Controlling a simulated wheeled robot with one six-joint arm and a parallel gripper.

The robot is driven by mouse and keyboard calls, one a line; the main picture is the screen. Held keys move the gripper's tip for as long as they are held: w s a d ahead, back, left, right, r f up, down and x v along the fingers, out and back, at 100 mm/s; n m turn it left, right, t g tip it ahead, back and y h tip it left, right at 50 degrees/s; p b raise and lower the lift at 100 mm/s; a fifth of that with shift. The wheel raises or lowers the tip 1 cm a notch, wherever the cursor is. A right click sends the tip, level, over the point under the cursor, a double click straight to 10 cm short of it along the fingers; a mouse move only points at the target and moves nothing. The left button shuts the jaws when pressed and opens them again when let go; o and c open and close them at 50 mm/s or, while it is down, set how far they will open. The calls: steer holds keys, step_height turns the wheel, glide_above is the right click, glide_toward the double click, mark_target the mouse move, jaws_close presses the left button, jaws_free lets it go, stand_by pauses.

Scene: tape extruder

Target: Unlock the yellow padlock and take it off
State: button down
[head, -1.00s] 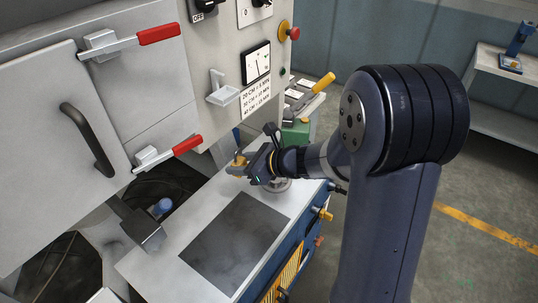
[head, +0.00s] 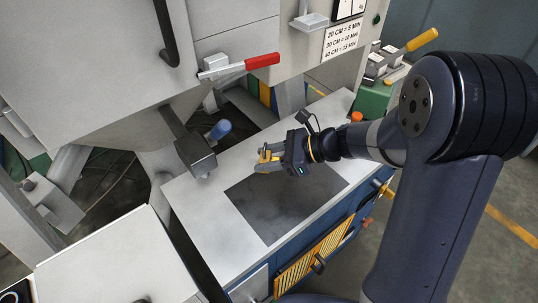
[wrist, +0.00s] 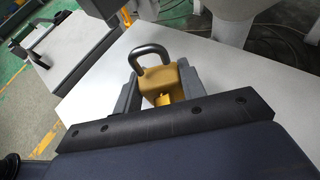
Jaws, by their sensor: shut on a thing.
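The yellow padlock (wrist: 170,78) is held between the two grey fingers of my gripper (wrist: 158,93) in the wrist view. Its grey shackle (wrist: 150,49) points away from my palm, and nothing is seen threaded through it. I cannot tell whether the shackle is locked. In the head view my gripper (head: 270,158) is shut on the padlock (head: 265,155), which shows as a small yellow patch above the bench. No key can be made out.
The light bench top (head: 208,212) bears a dark square mat (head: 275,207) under my gripper. A blue-knobbed lever (head: 218,130) stands left of it. The machine's red-handled latch (head: 262,61) is above. A yellow-handled device on a green base (head: 372,98) stands behind right.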

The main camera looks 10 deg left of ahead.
mark_target(268, 180)
steer(key=shift+f+b, duration=2.25)
steer(key=shift+f, duration=0.5)
steer(key=c, duration=0.8)
jaws_free()
steer(key=shift+d+r, duration=0.1)
steer(key=p+v, duration=0.1)
steer(key=v, duration=0.9)
steer(key=shift+d+r, duration=0.1)
steer(key=shift+d, duration=0.2)
steer(key=shift+a, duration=0.1)
